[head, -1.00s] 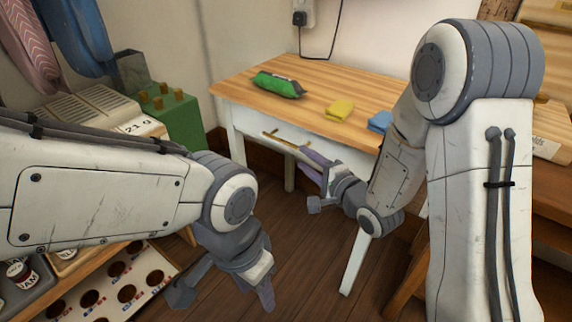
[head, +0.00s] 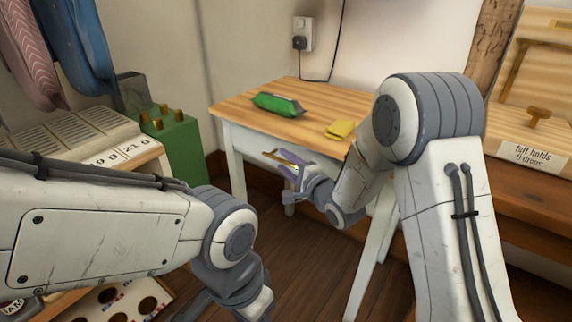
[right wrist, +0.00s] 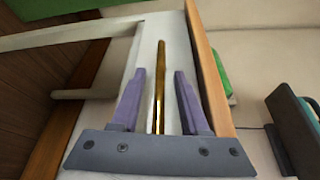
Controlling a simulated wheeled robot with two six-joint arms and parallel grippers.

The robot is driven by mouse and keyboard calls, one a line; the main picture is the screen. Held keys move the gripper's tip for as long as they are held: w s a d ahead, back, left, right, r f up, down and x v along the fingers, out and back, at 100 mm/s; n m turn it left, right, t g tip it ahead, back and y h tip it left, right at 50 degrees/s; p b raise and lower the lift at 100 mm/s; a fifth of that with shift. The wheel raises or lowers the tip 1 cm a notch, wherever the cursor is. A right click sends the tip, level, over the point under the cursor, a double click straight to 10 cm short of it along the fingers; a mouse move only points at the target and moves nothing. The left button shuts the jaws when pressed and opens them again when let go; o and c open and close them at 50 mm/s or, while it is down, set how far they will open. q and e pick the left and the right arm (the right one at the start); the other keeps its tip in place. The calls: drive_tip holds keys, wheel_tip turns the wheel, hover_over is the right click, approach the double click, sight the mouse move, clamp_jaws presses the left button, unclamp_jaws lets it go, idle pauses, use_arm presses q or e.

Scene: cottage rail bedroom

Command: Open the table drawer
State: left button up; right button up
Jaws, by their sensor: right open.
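The wooden-topped table (head: 345,98) has a white front with a drawer below the top. The drawer front (right wrist: 147,45) appears flush with the table in the right wrist view. Its long brass bar handle (right wrist: 158,75) shows there, and partly in the head view (head: 271,156). My right gripper (head: 285,163) is at the drawer front, open. In the right wrist view its two purple fingers (right wrist: 160,92) stand on either side of the handle, with a gap on both sides. My left gripper (head: 232,303) hangs low at the bottom edge, its fingertips cut off.
A green packet (head: 277,104) and a yellow cloth (head: 340,130) lie on the tabletop. A green box (head: 172,142) with brass pegs stands left of the table. A wooden bench (head: 535,185) is at the right. Floor (head: 310,265) is open before the table.

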clamp_jaws()
idle(1.4)
